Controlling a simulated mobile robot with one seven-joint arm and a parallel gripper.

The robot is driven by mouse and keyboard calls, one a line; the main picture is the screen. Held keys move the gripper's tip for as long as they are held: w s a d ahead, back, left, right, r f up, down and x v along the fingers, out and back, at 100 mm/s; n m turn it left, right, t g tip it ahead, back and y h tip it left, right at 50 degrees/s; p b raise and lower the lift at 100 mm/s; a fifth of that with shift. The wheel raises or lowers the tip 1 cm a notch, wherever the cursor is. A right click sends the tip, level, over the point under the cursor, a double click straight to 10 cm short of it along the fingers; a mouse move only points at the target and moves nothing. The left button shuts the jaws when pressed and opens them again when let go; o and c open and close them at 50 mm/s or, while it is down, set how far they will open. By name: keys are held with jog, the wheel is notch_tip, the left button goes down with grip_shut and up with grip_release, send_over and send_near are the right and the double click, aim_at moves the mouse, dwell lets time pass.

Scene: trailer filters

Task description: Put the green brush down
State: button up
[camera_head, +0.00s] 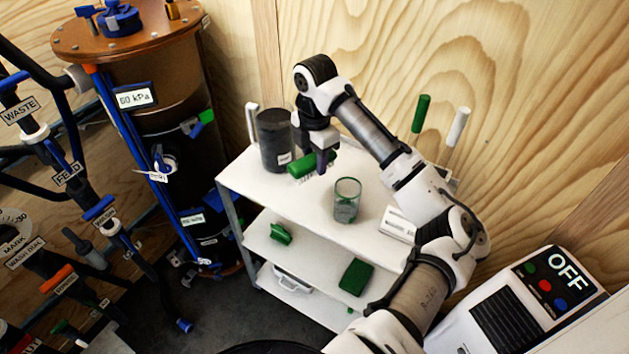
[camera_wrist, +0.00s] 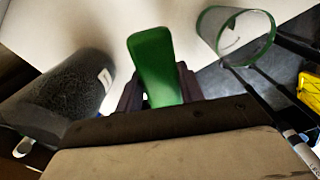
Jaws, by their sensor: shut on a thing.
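The green brush (camera_head: 304,168) is held by my gripper (camera_head: 321,163) at the back of the white cart's top shelf, just right of the dark canister. In the wrist view its rounded green end (camera_wrist: 152,58) sticks out between the two dark fingers of my gripper (camera_wrist: 158,88), which are shut on it. The brush is close to the white top; I cannot tell whether it touches it. Its other end is hidden by the gripper body in the wrist view.
The cart top (camera_head: 262,190) holds a dark canister (camera_head: 273,142) on the left, a clear green-rimmed cup (camera_head: 347,202) in front and a white labelled box (camera_head: 397,224) at right. Lower shelves hold a green item (camera_head: 281,234) and a green block (camera_head: 356,277). The front left top is clear.

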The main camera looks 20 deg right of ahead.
aim_at(315, 157)
notch_tip(315, 157, down, 8)
jog(key=shift+f+p, duration=0.25)
jog(key=shift+p, duration=0.4)
jog(key=shift+f, duration=0.15)
jog(key=o, duration=0.9)
notch_tip(315, 157, up, 12)
jog(key=b, duration=0.2)
jog(key=shift+r+b, duration=0.2)
jog(key=shift+b, duration=0.1)
